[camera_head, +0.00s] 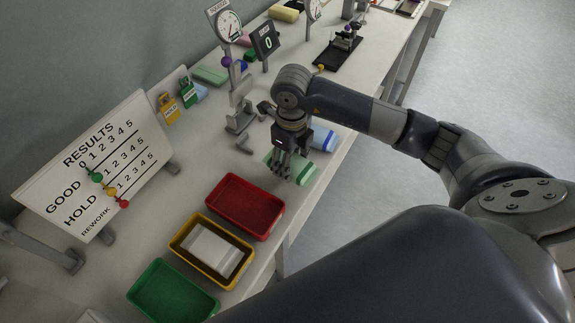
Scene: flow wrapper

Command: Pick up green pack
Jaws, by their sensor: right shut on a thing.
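A green pack (305,174) with a pale middle is at the bench's right edge, under my right gripper. My right gripper (283,170) points down and is shut on the green pack, with its fingers covering part of it. I cannot tell whether the pack touches the bench. Another flat green pack (209,75) lies farther back on the bench. My left gripper is not in view.
A blue and white pack (322,139) lies just beyond the gripper. Red (279,212), yellow (225,287) and green (132,292) trays stand in front; the yellow one holds a whitish pack. A grey stand (240,122) and results board (95,165) are left.

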